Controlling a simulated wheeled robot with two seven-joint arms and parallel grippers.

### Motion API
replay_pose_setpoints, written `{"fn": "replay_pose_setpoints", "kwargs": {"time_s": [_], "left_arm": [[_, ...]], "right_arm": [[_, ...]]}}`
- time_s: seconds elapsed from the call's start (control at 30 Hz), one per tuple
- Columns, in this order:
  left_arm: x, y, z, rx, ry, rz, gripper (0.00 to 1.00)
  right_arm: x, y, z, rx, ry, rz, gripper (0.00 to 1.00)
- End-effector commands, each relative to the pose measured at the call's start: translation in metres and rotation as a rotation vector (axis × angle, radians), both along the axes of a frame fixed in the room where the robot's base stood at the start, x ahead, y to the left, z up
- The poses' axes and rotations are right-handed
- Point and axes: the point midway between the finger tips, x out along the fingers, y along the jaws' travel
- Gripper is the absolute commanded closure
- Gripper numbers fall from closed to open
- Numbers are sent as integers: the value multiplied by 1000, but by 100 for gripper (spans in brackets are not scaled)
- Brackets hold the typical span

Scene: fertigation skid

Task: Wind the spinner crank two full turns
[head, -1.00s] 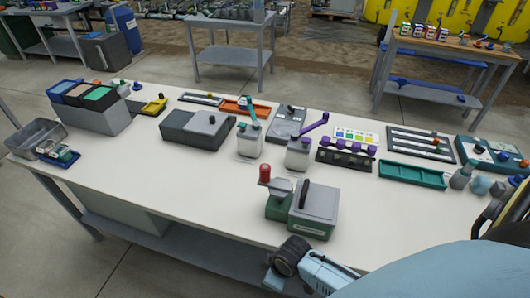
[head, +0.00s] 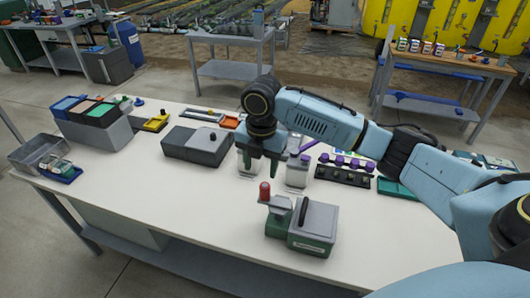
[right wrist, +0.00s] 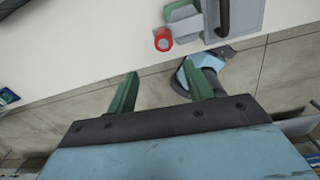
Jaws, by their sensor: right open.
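The spinner (head: 314,228) is a squat grey and green unit with a dark handle on its lid, near the table's front edge. Its crank (head: 277,204) is a grey arm on the left with an upright red knob (head: 265,191). My right gripper (head: 261,165) points down, open and empty, above and slightly behind the red knob, apart from it. In the right wrist view, the green fingers (right wrist: 160,76) are spread and the red knob (right wrist: 163,40) shows beyond their tips. My left gripper is not in view.
Behind my right gripper stand two white jars (head: 297,174), partly covered. A grey box (head: 196,145) stands left of them and a black rack with purple knobs (head: 344,173) to the right. The white tabletop (head: 160,195) is clear left of the spinner.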

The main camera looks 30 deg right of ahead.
Motion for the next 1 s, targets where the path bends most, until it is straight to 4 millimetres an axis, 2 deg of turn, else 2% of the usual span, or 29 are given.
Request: {"fn": "replay_pose_setpoints", "kwargs": {"time_s": [0.03, 0.1, 0.27, 0.8, 1.0], "left_arm": [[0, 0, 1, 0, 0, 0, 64], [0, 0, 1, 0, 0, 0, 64], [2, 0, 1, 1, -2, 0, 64], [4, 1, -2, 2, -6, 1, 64], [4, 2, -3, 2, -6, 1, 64]], "right_arm": [[3, -7, 11, -11, 3, 30, 48], [3, -13, 19, -19, 15, 63, 48], [2, -16, 16, -21, 25, 90, 48], [2, -15, -81, -21, 22, 87, 48], [2, -15, -103, -21, 22, 88, 48]]}}
